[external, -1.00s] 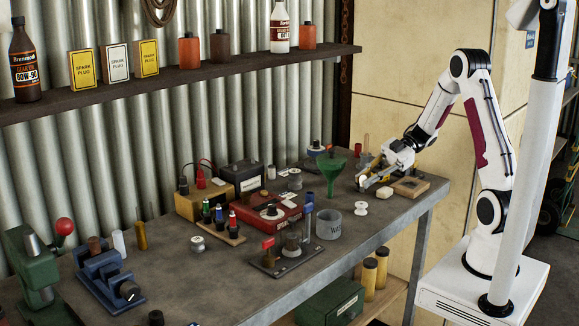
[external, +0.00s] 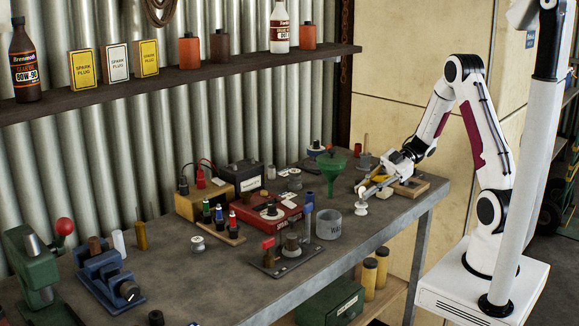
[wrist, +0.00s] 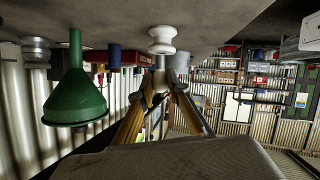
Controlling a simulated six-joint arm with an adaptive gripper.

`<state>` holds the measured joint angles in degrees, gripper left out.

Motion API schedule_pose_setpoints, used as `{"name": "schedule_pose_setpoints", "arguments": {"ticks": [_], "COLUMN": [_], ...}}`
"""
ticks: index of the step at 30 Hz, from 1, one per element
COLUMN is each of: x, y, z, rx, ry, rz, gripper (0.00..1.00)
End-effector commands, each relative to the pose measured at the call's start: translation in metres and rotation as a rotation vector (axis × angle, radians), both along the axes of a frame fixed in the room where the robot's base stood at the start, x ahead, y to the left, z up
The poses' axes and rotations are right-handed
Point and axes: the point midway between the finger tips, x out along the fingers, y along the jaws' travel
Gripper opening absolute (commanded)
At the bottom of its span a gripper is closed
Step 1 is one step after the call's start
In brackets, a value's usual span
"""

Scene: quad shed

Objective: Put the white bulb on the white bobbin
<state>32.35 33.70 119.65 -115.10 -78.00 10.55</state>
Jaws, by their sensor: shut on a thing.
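The white bobbin (external: 360,208) stands upright on the bench near its right front part. It also shows in the wrist view (wrist: 162,41), above the middle of the picture. My gripper (external: 364,191) is shut on the white bulb (external: 361,190), which is small and partly hidden by the fingers. In the wrist view my fingertips (wrist: 160,86) close around the pale bulb (wrist: 160,68), which lines up with the bobbin. The bulb is at or just above the bobbin's top. I cannot tell whether they touch.
A green funnel (external: 332,168) stands left of and behind my gripper. A grey ring-shaped tub (external: 329,224) is left of the bobbin. A wooden frame (external: 411,188) lies to the right. Bare bench lies in front of the bobbin.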

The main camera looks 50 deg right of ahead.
Motion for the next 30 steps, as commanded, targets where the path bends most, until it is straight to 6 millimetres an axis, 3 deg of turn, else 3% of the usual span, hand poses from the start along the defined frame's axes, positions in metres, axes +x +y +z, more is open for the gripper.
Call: {"name": "schedule_pose_setpoints", "arguments": {"ticks": [10,11,12,30], "x": [0.0001,0.0001,0.0002,-0.0005], "y": [0.0000,-0.0001,-0.0001,-0.0051], "z": [-0.0032,-0.0028,-0.0027,0.0024], "rx": [0.000,0.000,0.000,-0.002], "ry": [0.001,0.000,0.000,-0.001], "rz": [0.000,0.000,0.000,-0.002], "gripper": [0.08,0.24,0.33,0.33]}}
